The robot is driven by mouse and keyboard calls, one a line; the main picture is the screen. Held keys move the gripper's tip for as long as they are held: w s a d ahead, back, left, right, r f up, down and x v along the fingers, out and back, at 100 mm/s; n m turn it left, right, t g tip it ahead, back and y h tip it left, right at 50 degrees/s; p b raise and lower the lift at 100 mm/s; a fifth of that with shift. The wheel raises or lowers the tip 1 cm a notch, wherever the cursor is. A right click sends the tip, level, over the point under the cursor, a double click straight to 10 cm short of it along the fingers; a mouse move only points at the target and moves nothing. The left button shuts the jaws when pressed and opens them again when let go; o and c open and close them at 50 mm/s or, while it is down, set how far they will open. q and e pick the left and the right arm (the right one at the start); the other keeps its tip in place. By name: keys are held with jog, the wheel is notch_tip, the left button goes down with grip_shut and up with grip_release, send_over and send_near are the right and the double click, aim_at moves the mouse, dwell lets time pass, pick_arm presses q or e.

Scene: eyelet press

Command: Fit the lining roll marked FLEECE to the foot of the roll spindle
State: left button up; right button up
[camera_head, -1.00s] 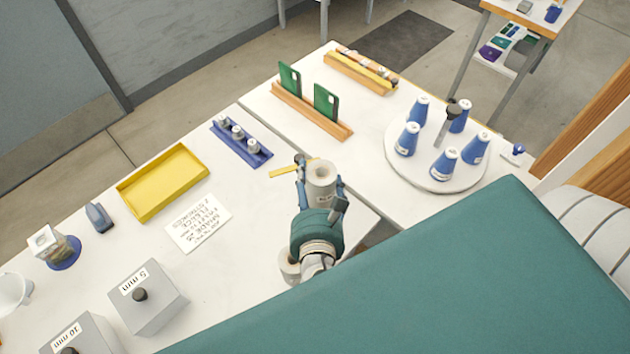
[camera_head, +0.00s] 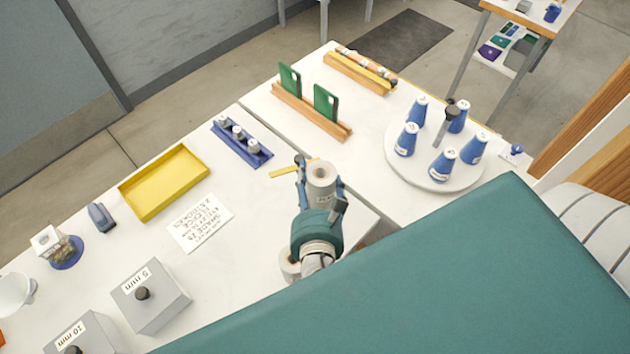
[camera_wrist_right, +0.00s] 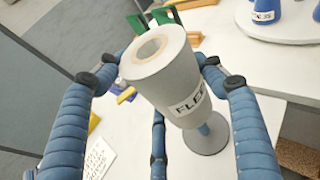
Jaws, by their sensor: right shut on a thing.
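The lining roll (camera_head: 321,175) is a pale, hollow, thick-walled cylinder, held upright but slightly tilted above the white table. In the right wrist view the roll (camera_wrist_right: 165,75) shows a label reading "FLEE", with the rest cut off by its curve. My right gripper (camera_head: 320,186) is shut around it; the blue fingers (camera_wrist_right: 158,82) show on both sides in the wrist view. A round grey disc (camera_wrist_right: 208,138) with a short bluish post lies below the roll, apparently the spindle's foot. Whether the roll touches it cannot be told. My left gripper is not in view.
A white turntable (camera_head: 398,172) with several blue cones is to the right. A blue rack (camera_head: 240,146), a wooden card rack (camera_head: 305,113), a yellow tray (camera_head: 124,190) and grey boxes (camera_head: 155,305) surround the clear table middle.

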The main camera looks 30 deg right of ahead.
aim_at(315, 198)
jog(key=shift+f, duration=0.35)
dwell(0.7)
jog(key=shift+p, duration=0.4)
jog(key=shift+f+b, duration=1.8)
jog(key=shift+f, duration=1)
dwell(1.0)
jog(key=shift+r, duration=0.1)
jog(key=shift+r+p, duration=1.8)
jog(key=shift+r, duration=1.25)
